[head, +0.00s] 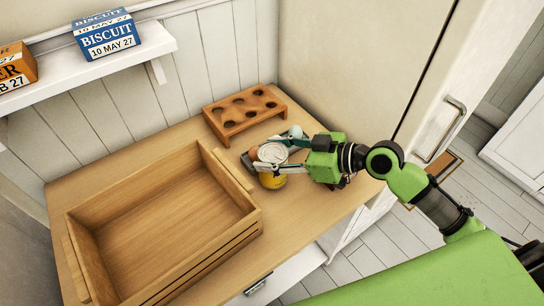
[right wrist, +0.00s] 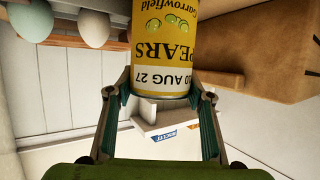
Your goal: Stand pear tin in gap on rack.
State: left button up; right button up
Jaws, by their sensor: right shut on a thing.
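The pear tin (head: 272,181) is yellow with a pale metal lid. It is upright above or on the wooden counter; I cannot tell whether its base touches. My right gripper (head: 272,160) is shut on it, one finger on each side. In the right wrist view the tin (right wrist: 165,45) shows its upside-down PEARS label between my fingers (right wrist: 165,95); its base is out of frame. A white wall shelf (head: 105,75) at upper left bears boxes. I cannot tell whether this shelf is the rack, and no gap is clearly marked. My left gripper is not in view.
A blue-and-white biscuit box (head: 105,35) and an orange box (head: 15,68) stand on the shelf. A holed wooden egg holder (head: 243,113) stands at the counter's back. A pale egg (head: 295,131) is behind my gripper. An open wooden crate (head: 235,228) fills the counter's left.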

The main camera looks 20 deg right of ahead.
jog(key=shift+f, duration=0.6)
jog(key=shift+f, duration=0.25)
jog(key=o, duration=1.5)
